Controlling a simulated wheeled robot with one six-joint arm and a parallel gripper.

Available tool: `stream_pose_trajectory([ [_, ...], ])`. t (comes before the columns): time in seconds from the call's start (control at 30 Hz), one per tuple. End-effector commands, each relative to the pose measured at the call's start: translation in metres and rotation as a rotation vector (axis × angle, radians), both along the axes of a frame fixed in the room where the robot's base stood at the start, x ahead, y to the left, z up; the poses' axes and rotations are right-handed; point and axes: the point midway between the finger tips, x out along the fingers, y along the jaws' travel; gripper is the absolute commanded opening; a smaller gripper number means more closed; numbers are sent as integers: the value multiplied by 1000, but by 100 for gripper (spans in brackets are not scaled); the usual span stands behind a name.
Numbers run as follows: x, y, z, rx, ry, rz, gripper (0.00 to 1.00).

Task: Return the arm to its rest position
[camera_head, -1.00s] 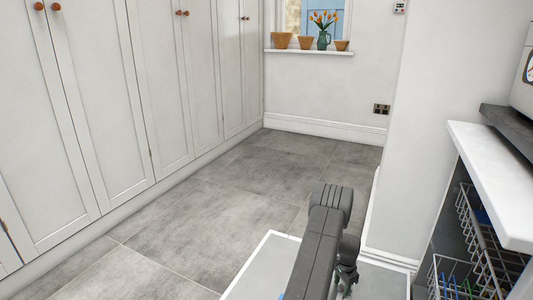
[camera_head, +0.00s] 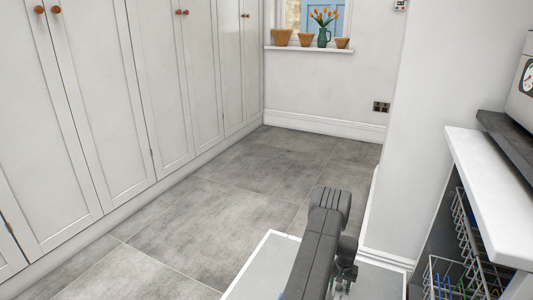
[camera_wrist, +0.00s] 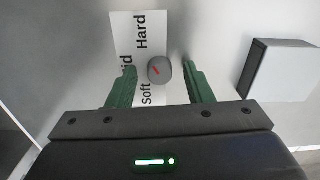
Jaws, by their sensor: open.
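My gripper (camera_wrist: 159,84) shows in the wrist view with its two green fingers spread apart, and nothing is held between them. Beyond the fingertips is a round grey knob (camera_wrist: 160,69) with a red mark, in front of a white label (camera_wrist: 125,40) reading "Hard" and "Soft". In the head view my dark grey arm (camera_head: 322,240) is folded low over my own base, at the bottom centre. The gripper itself is not clearly visible there.
White cupboards (camera_head: 85,100) line the left side. The grey tiled floor (camera_head: 210,215) ahead is clear. A white worktop (camera_head: 490,180) with wire racks (camera_head: 465,255) below stands close on the right, beside a wall corner. Pots and a tulip vase (camera_head: 323,38) sit on the windowsill.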

Motion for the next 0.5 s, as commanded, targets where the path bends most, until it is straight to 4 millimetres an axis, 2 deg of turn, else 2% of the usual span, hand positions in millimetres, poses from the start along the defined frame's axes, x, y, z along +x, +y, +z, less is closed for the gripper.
stream_pose_trajectory([
  [0.07,-1,0,3,1,1,60,46],
  [0.2,1,0,35,-1,-3,61,46],
  [0.5,0,0,88,0,-1,58,46],
])
